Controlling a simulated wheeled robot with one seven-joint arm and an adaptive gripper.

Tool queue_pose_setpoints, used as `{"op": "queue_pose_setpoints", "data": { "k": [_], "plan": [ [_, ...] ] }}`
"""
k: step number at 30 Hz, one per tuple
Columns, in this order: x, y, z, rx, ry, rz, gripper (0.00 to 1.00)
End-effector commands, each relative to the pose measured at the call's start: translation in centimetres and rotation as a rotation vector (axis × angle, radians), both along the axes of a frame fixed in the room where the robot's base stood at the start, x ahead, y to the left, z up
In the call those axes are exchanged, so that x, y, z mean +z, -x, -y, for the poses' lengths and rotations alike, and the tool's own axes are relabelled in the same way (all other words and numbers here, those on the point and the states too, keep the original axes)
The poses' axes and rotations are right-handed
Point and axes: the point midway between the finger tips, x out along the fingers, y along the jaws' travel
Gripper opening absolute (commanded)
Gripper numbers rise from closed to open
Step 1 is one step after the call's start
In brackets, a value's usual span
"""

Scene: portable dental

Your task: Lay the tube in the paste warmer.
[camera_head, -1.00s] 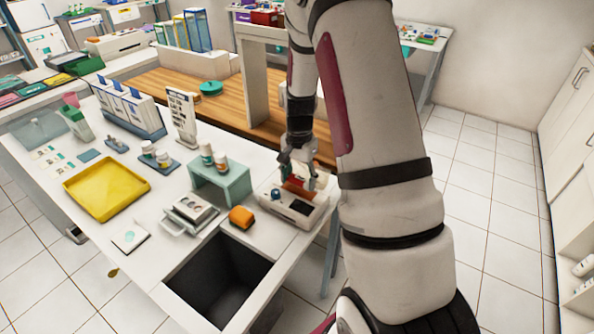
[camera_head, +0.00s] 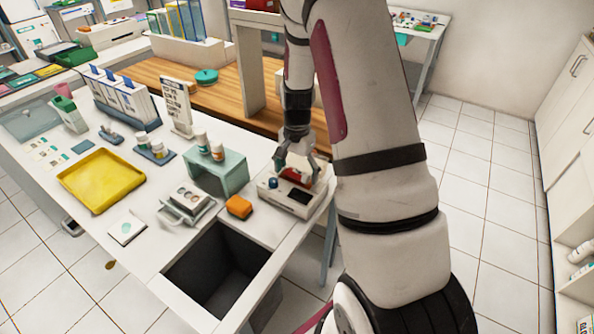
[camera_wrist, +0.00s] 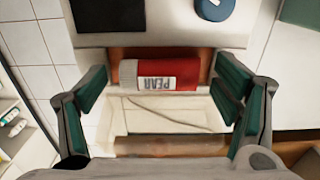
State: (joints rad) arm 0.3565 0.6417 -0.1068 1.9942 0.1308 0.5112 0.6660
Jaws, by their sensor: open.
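In the head view the tube (camera_head: 297,173) shows as a red patch on top of the white warmer (camera_head: 281,196), partly hidden by the fingers. My gripper (camera_wrist: 163,82) is open, with one finger beyond each end of the tube and a gap on both sides. In the head view my gripper (camera_head: 300,160) is just above the warmer.
The warmer has a dark panel and a blue knob (camera_head: 273,183). A teal stand (camera_head: 228,177) with small jars and an orange block (camera_head: 239,207) are to its left. A dark open bin (camera_head: 218,268) is in front. A yellow tray (camera_head: 101,181) lies farther left.

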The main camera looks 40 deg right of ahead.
Motion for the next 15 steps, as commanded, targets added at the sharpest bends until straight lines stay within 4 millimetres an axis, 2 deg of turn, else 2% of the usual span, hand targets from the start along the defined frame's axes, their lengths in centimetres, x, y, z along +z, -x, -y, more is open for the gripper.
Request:
{"op": "queue_pose_setpoints", "data": {
  "k": [4, 7, 15],
  "plan": [
    [0.4, 0.0, 0.0, 0.0, 0.001, 0.001, 0.83],
    [1.5, -0.1, 0.1, 0.0, 0.002, 0.003, 0.83],
    [6.8, -0.1, 0.0, 0.001, 0.003, 0.005, 0.83]
  ]
}}
